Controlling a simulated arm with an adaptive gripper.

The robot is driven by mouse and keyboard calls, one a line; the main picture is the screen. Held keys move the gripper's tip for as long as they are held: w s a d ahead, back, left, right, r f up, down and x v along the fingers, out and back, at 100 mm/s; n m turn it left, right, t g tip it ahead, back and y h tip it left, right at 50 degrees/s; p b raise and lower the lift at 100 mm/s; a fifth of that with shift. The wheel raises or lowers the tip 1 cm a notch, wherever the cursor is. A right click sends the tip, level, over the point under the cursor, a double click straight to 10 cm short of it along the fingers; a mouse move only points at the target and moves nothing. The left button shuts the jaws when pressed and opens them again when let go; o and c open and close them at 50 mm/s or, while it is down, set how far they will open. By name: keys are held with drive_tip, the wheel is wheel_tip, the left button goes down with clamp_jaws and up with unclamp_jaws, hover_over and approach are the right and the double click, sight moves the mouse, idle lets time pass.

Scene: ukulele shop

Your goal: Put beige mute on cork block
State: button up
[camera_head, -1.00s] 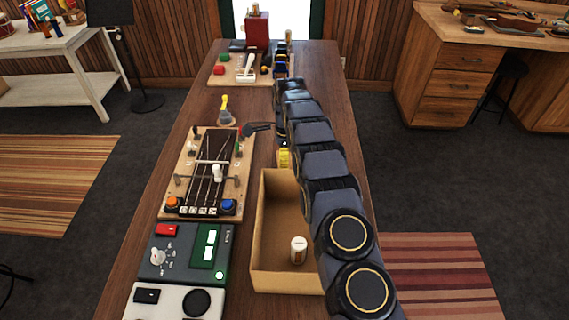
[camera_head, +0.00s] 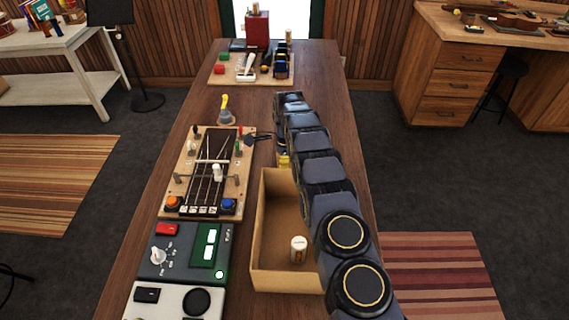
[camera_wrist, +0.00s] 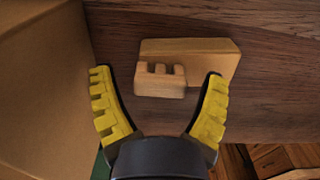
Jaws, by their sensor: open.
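In the wrist view the beige mute (camera_wrist: 162,81), a small piece with notches in one long edge, lies in front of the cork block (camera_wrist: 205,53), a longer tan block on the dark wood table. The mute overlaps the block's near left part in the picture; I cannot tell whether they touch. My gripper (camera_wrist: 158,76) is open and empty, with its yellow-padded fingers apart on either side of the mute, seemingly nearer the camera than it. In the head view my arm hides both mute and block; only a bit of yellow finger (camera_head: 284,161) shows.
An open cardboard box (camera_head: 277,211) with a white cylinder (camera_head: 299,249) inside stands close; its wall (camera_wrist: 45,80) fills the left of the wrist view. A fretboard jig (camera_head: 207,172) and a grey panel (camera_head: 184,252) lie to the left. A tool board (camera_head: 228,78) is at the back.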

drive_tip(key=shift+r, duration=0.15)
drive_tip(key=s+d+r+n, duration=0.2)
drive_tip(key=s+r, duration=0.2)
drive_tip(key=r, duration=0.7)
drive_tip(key=s+d+r+n, duration=0.1)
drive_tip(key=s+r+n, duration=0.15)
drive_tip(key=r, duration=0.75)
drive_tip(key=s+d+r+n, duration=0.2)
drive_tip(key=s+r+n, duration=0.1)
drive_tip(key=s, duration=0.6)
drive_tip(key=s+d+r+n+g, duration=0.1)
drive_tip(key=s+d+r+n, duration=0.2)
drive_tip(key=s, duration=0.5)
drive_tip(key=s+d+r+n, duration=0.2)
drive_tip(key=s+n, duration=0.1)
drive_tip(key=s, duration=0.6)
drive_tip(key=s+d+f+n, duration=0.2)
drive_tip(key=s+n, duration=0.2)
drive_tip(key=s, duration=0.9)
drive_tip(key=shift+d+g, duration=0.15)
drive_tip(key=shift+g, duration=0.15)
drive_tip(key=shift+w+f+n, duration=0.1)
drive_tip(key=shift+n, duration=0.15)
